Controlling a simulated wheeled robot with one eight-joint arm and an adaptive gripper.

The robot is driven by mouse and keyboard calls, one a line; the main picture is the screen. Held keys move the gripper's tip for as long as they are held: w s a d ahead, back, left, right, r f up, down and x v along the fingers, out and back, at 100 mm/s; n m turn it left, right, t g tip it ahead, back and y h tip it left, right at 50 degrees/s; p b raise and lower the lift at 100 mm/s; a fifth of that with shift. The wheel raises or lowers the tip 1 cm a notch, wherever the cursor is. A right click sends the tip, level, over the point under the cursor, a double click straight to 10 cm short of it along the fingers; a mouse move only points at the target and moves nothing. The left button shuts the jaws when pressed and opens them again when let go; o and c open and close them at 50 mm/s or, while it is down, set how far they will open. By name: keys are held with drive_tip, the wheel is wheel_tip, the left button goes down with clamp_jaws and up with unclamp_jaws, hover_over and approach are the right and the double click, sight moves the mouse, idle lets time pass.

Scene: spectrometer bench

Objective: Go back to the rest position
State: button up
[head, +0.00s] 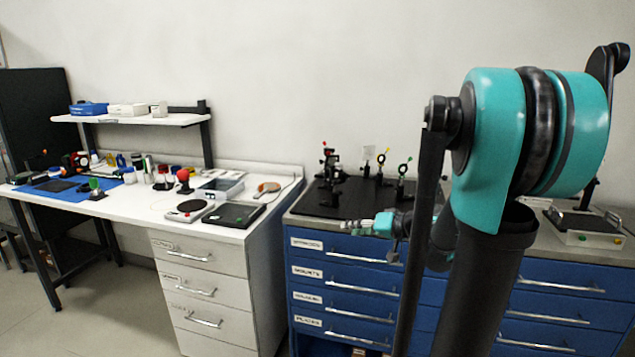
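My arm, teal and black, rises at the right of the head view and covers part of the blue drawer cabinet (345,275). A teal wrist part with a silvery end shows left of the black link, in front of the cabinet's top edge. My gripper's fingers cannot be made out at this size and angle, so whether it is open or holds anything is not clear.
A white bench (232,232) with white drawers stands at the left, with a blue mat (60,190) and many small items. A black board (325,205) with optics mounts lies on the blue cabinet. A shelf (135,120) holds boxes. Floor is free at lower left.

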drive_tip(key=s+a+f+g+h, duration=0.2)
drive_tip(key=s+f+g+h, duration=0.2)
drive_tip(key=s+f, duration=0.75)
drive_tip(key=s+d+f+h, duration=0.2)
drive_tip(key=s+d, duration=0.1)
drive_tip(key=s, duration=0.3)
drive_tip(key=s+d+f+g+h, duration=0.1)
drive_tip(key=s+d+f+h, duration=0.2)
drive_tip(key=s, duration=0.2)
drive_tip(key=shift+s+d, duration=0.3)
drive_tip(key=shift+s, duration=0.05)
